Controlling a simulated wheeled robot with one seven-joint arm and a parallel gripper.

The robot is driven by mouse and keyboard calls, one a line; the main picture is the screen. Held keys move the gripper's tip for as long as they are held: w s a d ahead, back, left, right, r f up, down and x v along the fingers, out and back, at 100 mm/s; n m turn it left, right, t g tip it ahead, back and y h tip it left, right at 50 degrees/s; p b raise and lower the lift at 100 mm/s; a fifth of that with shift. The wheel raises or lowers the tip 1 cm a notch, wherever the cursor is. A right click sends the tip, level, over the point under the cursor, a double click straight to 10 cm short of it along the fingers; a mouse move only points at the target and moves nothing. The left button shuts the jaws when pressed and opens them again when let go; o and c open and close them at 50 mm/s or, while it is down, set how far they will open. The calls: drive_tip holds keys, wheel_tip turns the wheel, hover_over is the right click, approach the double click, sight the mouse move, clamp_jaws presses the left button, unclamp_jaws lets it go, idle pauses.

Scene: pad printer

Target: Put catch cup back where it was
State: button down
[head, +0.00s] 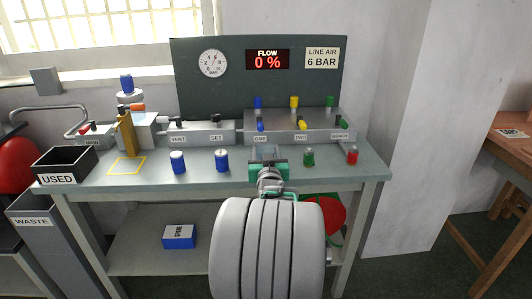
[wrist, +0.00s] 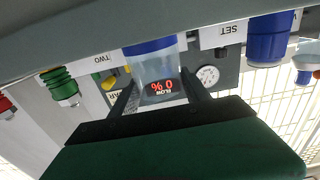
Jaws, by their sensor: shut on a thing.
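The catch cup looks like a clear cup with a blue end in the wrist view (wrist: 152,62). My gripper (wrist: 160,88) has its two dark fingers on either side of the cup and is shut on it. The display digits show through the clear wall. In the head view my gripper (head: 267,158) is at the bench's front edge, below the label ONE, with a pale, see-through shape between its fingers. My arm hides part of the bench edge there. A yellow outlined square (head: 125,172) on the bench at left is empty.
The valve block (head: 300,135) is behind. A black USED bin (head: 62,166) is at far left.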

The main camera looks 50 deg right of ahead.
drive_tip(key=c, duration=0.5)
unclamp_jaws()
drive_tip(key=shift+f, duration=0.1)
